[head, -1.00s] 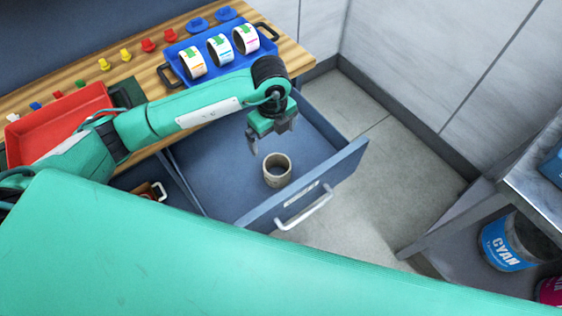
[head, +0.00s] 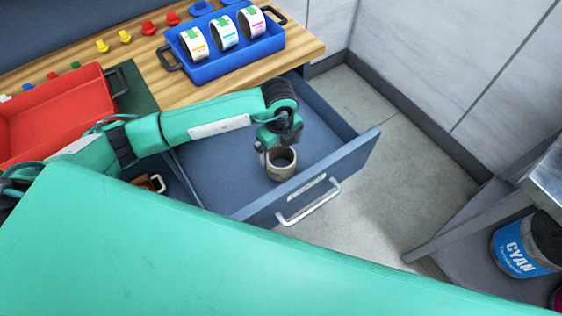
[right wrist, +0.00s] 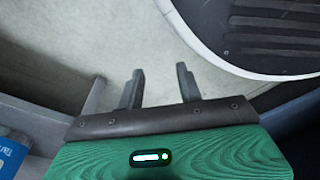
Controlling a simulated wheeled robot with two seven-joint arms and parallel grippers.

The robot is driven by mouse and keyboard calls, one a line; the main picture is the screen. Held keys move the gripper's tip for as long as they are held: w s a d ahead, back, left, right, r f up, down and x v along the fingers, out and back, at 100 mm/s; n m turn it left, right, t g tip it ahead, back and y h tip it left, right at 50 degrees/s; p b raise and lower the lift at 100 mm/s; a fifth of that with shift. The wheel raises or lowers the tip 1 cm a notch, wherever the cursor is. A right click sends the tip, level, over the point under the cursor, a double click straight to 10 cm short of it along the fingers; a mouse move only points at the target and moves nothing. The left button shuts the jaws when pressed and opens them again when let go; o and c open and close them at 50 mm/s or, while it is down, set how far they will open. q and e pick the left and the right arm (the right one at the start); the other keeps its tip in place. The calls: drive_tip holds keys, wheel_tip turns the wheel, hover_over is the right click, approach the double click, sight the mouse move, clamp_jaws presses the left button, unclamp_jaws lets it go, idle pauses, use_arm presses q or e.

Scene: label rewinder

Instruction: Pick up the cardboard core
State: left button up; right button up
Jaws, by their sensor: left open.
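The cardboard core (head: 282,170) is a short beige-grey ring standing upright in the open blue drawer (head: 222,178). My left gripper (head: 277,150) is open and low over the drawer, right at the far side of the core. One finger shows at the core's left edge. The wrist hides the other finger, and I cannot tell whether either finger touches the core or reaches inside it. In the right wrist view my right gripper (right wrist: 160,75) is open, with its two fingers apart and nothing between them, above a pale floor.
The drawer front with its handle (head: 308,203) is pulled out over the floor. On the wooden bench are a blue tray (head: 240,66) with three label rolls, a red tray (head: 55,120) and several coloured pegs. A cyan can (head: 515,250) stands on a shelf at right.

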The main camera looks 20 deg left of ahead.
sight(280, 153)
use_arm(q)
wheel_tip(280, 153, down, 3)
drive_tip(key=shift+f, duration=0.15)
drive_tip(key=f, duration=0.4)
drive_tip(key=shift+w+d+f+p, duration=0.15)
drive_tip(key=shift+d+f+p, duration=0.05)
drive_tip(key=shift+p, duration=0.1)
drive_tip(key=c, duration=1)
use_arm(e)
drive_tip(key=shift+s+d+f, duration=0.25)
drive_tip(key=shift+s+f, duration=0.15)
drive_tip(key=shift+f, duration=0.2)
